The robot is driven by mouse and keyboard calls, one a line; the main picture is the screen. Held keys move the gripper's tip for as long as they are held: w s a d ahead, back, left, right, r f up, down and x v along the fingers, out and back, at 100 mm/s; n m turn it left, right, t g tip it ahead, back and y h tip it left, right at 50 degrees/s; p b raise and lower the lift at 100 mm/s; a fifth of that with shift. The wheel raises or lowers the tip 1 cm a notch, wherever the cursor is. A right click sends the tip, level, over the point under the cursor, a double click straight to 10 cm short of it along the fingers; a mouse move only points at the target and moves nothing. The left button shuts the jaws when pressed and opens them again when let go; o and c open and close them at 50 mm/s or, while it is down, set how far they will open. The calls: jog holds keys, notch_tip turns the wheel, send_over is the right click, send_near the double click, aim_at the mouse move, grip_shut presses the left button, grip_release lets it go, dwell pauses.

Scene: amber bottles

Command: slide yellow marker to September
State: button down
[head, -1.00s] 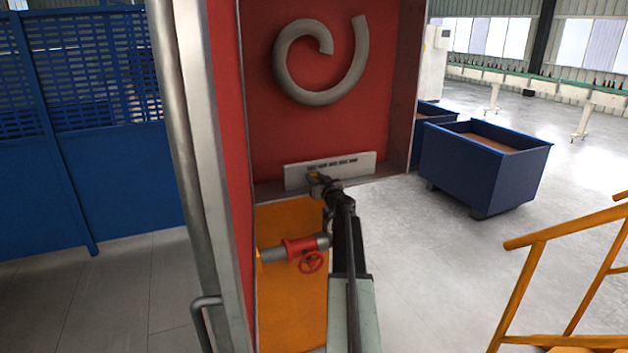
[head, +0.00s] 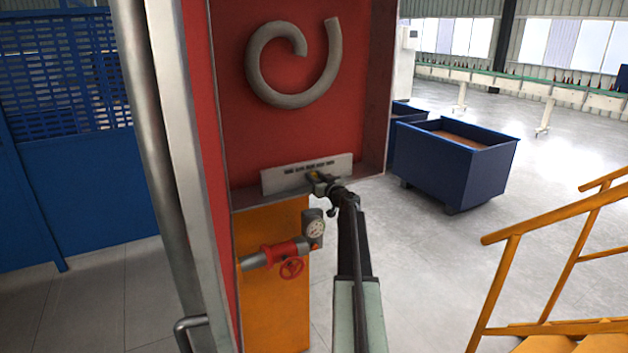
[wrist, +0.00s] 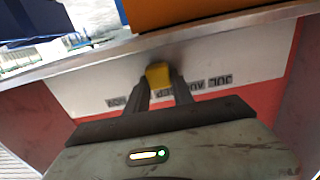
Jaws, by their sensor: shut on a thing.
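The yellow marker (wrist: 158,75) sits between the fingers of my gripper (wrist: 160,90), which is shut on it. In the head view the marker (head: 314,175) is a small yellow spot at the front of the pale month strip (head: 278,182), a little right of its middle. My gripper (head: 322,183) reaches it from the right. In the wrist view the strip (wrist: 80,92) appears upside down; JUL and AUG read at the right and NOV at the left. The fingers partly cover the letters around SEP, so the marker's exact month is hard to tell.
The strip stands inside a red cabinet (head: 345,110) with a grey spiral tube (head: 262,80). A blue bin (head: 440,175) and yellow railing (head: 500,270) stand to the right.

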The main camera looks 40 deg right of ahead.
jog(key=c, duration=1.1)
grip_release()
jog(key=shift+s+f, duration=0.1)
jog(key=shift+s, duration=0.05)
jog(key=shift+a, duration=0.1)
jog(key=v, duration=0.7)
jog(key=shift+s+a, duration=0.15)
jog(key=shift+s, duration=0.15)
jog(key=shift+x, duration=3.85)
jog(key=shift+a, duration=0.1)
